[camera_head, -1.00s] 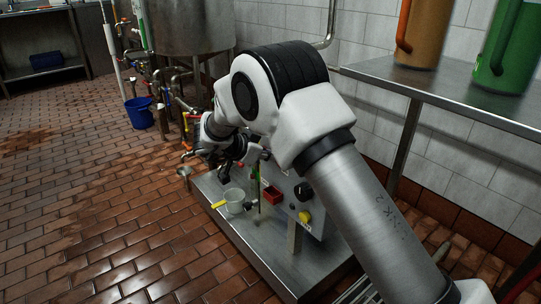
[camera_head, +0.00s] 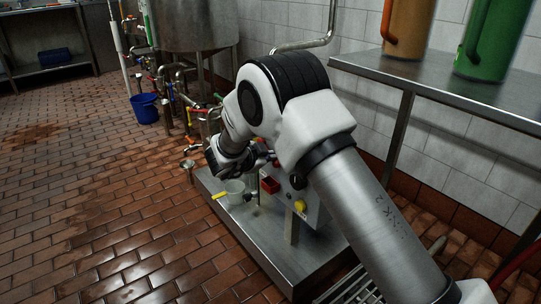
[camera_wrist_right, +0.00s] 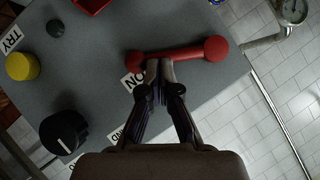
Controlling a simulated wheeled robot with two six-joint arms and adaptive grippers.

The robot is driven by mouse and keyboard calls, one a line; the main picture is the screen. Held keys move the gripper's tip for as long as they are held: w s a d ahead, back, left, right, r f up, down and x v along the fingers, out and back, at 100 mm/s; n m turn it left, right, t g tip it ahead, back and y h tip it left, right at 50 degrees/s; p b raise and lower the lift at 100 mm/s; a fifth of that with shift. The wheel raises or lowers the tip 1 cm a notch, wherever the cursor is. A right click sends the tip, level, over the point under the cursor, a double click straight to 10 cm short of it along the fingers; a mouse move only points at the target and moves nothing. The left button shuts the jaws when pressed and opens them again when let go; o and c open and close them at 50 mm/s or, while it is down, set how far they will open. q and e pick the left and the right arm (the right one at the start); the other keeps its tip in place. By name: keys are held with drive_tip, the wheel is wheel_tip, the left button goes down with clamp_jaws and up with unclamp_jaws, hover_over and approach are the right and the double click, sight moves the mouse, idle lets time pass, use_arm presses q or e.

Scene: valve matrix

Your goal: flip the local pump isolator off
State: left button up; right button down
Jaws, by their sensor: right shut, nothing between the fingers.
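The isolator appears to be the red lever (camera_wrist_right: 190,52) with round ends on the grey panel (camera_wrist_right: 195,88) in the right wrist view. An ON label (camera_wrist_right: 133,83) is beside it. My right gripper (camera_wrist_right: 159,66) is shut and empty, its fingertips at the lever's lower side near the left ball. I cannot tell whether they touch it. In the head view my right gripper (camera_head: 265,158) is at the panel's far upper end, and the lever is not clear there. My left gripper is out of view.
The panel carries a yellow button (camera_wrist_right: 22,66), a black knob (camera_wrist_right: 63,132) and a red box (camera_head: 270,184). A steel shelf (camera_head: 440,88) is at the right.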

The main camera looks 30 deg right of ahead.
drive_tip(key=f+m+t+b, duration=0.1)
drive_tip(key=b, duration=0.1)
drive_tip(key=w+f+m+t+b, duration=0.1)
drive_tip(key=f+b, duration=0.1)
drive_tip(key=b, duration=0.1)
drive_tip(key=shift+f+m+t+h, duration=0.25)
drive_tip(key=shift+m+t+h, duration=0.15)
drive_tip(key=shift+w+f+m+b, duration=0.15)
drive_tip(key=shift+m+b, duration=0.15)
drive_tip(key=shift+b, duration=0.25)
drive_tip(key=shift+w+f+m+t, duration=0.15)
drive_tip(key=shift+w+m+t, duration=0.1)
drive_tip(key=shift+m+t, duration=0.35)
drive_tip(key=shift+w+a+f+p, duration=0.1)
drive_tip(key=shift+w+f+p, duration=0.2)
drive_tip(key=shift+w+p, duration=0.15)
drive_tip(key=shift+w+a+f+p, duration=0.1)
drive_tip(key=shift+w+f+p, duration=0.2)
drive_tip(key=shift+w, duration=0.2)
